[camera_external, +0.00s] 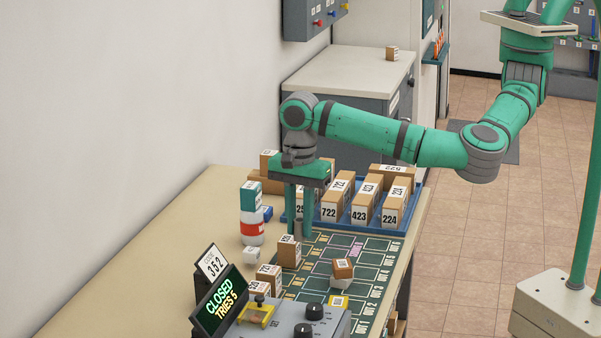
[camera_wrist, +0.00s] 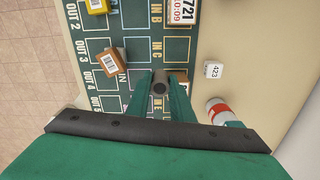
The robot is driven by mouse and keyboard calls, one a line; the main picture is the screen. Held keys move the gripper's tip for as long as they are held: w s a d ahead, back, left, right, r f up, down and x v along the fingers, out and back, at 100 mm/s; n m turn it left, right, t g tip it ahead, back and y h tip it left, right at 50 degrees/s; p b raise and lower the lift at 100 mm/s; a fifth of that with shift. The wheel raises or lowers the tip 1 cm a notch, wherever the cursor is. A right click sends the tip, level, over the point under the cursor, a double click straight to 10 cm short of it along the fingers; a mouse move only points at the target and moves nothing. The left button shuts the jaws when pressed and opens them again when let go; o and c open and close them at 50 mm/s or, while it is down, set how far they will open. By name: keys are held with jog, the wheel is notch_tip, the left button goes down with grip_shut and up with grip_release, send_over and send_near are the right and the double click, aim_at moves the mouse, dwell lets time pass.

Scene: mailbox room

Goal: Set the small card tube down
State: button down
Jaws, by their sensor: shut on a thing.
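The small card tube (camera_external: 299,229) is dark grey-brown and upright between the fingers of my gripper (camera_external: 298,212), which points straight down over the far-left part of the green mat (camera_external: 372,259). In the wrist view the tube (camera_wrist: 160,85) shows its round, dark-centred end between the two green fingers of my gripper (camera_wrist: 161,93). The mat below has printed cells with IN and OUT labels. I cannot tell whether the tube's lower end touches the mat.
A tan box (camera_external: 289,253) stands close in front of the tube. A blue tray (camera_external: 345,228) of numbered boxes lies behind. A lit CLOSED sign (camera_external: 219,300) stands in front. Several right-hand mat cells are bare.

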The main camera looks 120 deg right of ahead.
jog(key=w+f, duration=0.1)
jog(key=f, duration=0.1)
jog(key=w+f, duration=0.1)
jog(key=w, duration=0.1)
jog(key=w+f, duration=0.1)
jog(key=f, duration=0.1)
jog(key=shift+w+d+f, duration=0.35)
jog(key=shift+w+f, duration=0.1)
jog(key=shift+f, duration=1.5)
jog(key=shift+f, duration=0.15)
jog(key=c, duration=1.6)
grip_release()
jog(key=shift+o, duration=0.2)
notch_tip(320, 180, up, 12)
